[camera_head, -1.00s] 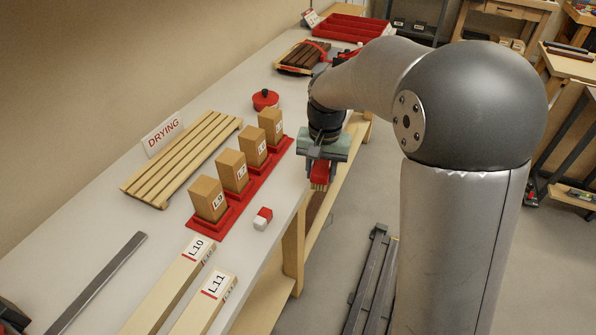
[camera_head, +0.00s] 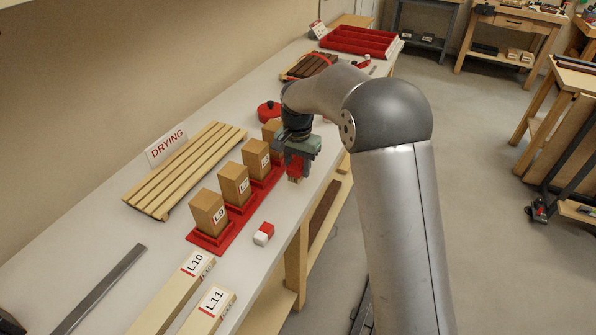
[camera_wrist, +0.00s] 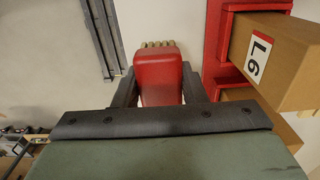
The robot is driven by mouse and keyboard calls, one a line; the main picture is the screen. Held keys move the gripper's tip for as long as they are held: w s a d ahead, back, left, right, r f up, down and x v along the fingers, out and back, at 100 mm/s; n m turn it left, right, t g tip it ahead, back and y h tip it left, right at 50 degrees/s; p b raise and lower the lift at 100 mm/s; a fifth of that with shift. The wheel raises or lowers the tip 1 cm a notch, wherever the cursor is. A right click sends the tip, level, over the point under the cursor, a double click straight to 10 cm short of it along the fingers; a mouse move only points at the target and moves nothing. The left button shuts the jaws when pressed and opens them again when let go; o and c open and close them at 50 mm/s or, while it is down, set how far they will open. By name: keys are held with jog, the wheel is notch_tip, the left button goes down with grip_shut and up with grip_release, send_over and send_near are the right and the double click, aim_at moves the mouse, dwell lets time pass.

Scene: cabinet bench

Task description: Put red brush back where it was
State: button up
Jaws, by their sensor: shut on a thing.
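My gripper (camera_head: 297,160) is shut on the red brush (camera_head: 295,173) above the bench's right side, just right of the far end of the red block stand (camera_head: 206,243). In the wrist view the brush's red body (camera_wrist: 158,78) sits between the two dark fingers, with pale tan bristle tufts (camera_wrist: 158,44) at its far end. The bristles point down toward the bench. A block labelled L6 (camera_wrist: 270,55) stands beside the gripper in the wrist view. I cannot tell how far the bristles are above the bench.
A slatted rack (camera_head: 185,170) with a DRYING sign (camera_head: 166,146) lies left of the blocks. A red lidded pot (camera_head: 268,112) stands behind them. A red-and-white block (camera_head: 263,234) lies near the front edge. A red compartment tray (camera_head: 358,42) is at the far end.

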aim_at(298, 160)
jog(key=shift+w+f, duration=0.55)
jog(key=shift+f, duration=1.75)
jog(key=o, duration=1)
jog(key=shift+c, duration=0.2)
notch_tip(298, 160, up, 12)
jog(key=shift+r+b, duration=0.25)
jog(key=shift+b, duration=0.1)
